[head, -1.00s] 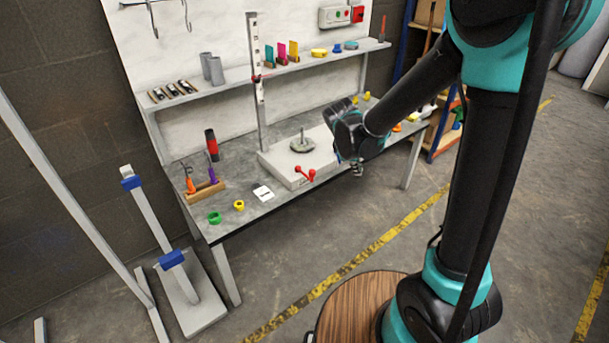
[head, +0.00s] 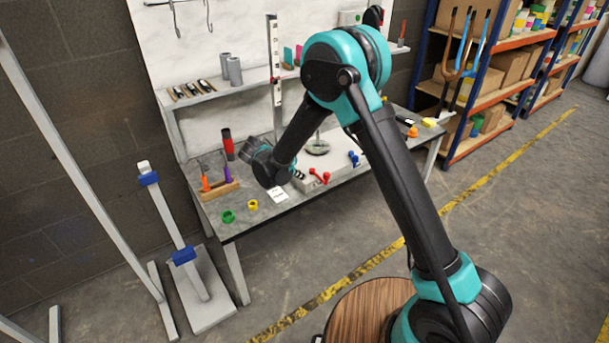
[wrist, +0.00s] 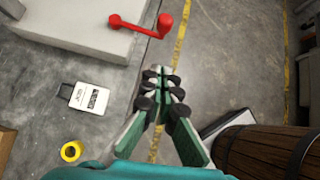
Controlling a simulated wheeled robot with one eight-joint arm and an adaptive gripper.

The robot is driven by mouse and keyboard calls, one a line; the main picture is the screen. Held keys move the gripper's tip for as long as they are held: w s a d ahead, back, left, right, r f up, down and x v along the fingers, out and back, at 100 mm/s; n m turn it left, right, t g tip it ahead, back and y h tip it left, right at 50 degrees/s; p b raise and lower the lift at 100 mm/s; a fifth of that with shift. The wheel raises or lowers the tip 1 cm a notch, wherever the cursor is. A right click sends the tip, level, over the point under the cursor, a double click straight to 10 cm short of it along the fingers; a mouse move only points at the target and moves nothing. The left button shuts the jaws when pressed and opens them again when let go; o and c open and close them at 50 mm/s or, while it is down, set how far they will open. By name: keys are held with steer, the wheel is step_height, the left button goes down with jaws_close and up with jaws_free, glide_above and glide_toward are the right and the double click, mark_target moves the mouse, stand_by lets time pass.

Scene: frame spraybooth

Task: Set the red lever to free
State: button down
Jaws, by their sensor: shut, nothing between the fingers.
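The red lever (head: 319,177) is on the front face of a pale grey block (head: 345,142) on the workbench. In the wrist view the red lever (wrist: 148,29) shows a round pivot at left, a bar running right and a raised handle at its right end. My gripper (wrist: 160,78) is shut and empty, below the handle in that picture and apart from it. In the head view my gripper (head: 299,175) is just left of the lever. I cannot read a marking for free.
A blue lever (head: 354,158) is on the same block, right of the red one. A white tag (head: 278,195), yellow ring (head: 252,204) and green ring (head: 228,216) lie left on the bench. A tool block (head: 218,189) stands behind them.

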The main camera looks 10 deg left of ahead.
mark_target(324, 178)
steer(key=w+d+f, duration=0.5)
steer(key=w+f, duration=0.1)
steer(key=w, duration=0.1)
steer(key=shift+w+d, duration=0.3)
steer(key=shift+d, duration=0.05)
steer(key=shift+w+d, duration=0.1)
